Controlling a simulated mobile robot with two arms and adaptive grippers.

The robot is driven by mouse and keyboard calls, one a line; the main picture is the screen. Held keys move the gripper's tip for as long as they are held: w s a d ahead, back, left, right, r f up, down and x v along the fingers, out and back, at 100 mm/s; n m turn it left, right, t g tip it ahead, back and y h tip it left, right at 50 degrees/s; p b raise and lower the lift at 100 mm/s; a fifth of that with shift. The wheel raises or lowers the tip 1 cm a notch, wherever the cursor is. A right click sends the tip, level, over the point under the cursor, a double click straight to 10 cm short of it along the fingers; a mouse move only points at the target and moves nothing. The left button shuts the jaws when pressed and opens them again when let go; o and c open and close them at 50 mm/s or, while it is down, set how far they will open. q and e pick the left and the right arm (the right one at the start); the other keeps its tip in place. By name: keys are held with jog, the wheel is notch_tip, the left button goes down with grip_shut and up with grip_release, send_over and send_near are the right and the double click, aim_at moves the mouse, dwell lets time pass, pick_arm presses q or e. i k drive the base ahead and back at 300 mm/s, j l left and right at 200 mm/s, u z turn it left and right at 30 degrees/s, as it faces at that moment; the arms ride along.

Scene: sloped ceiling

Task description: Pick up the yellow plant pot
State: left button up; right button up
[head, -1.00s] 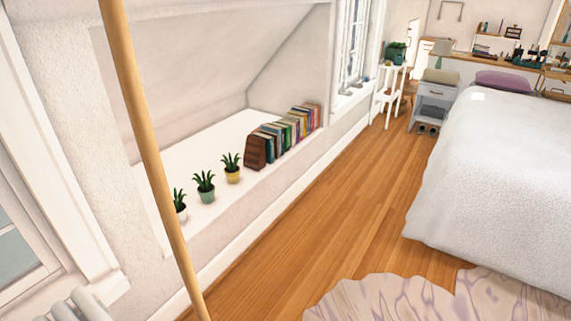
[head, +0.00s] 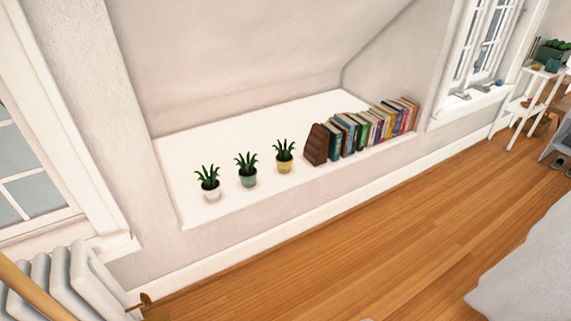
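The yellow plant pot (head: 285,167) holds a spiky green plant and stands upright on the white ledge of the wall niche (head: 215,214). A green pot (head: 248,181) stands to its left, and a white pot (head: 210,194) stands further left, each with a similar plant. The yellow pot is the closest of the three to the row of books, with a small gap between them. Nothing hides it. Neither of my grippers shows in the head view.
A row of books (head: 375,130) with a brown bookend (head: 317,145) stands right of the pots. A white radiator (head: 75,285) and a wooden pole (head: 25,293) are at lower left. A bed (head: 530,265) is at lower right. The wooden floor (head: 350,245) before the niche is clear.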

aim_at(284, 159)
jog(key=i+l, duration=0.2)
jog(key=l, duration=0.15)
jog(key=i+l, duration=0.2)
jog(key=l, duration=0.15)
jog(key=i+l+u, duration=0.1)
jog(key=l, duration=0.25)
jog(key=i, duration=0.1)
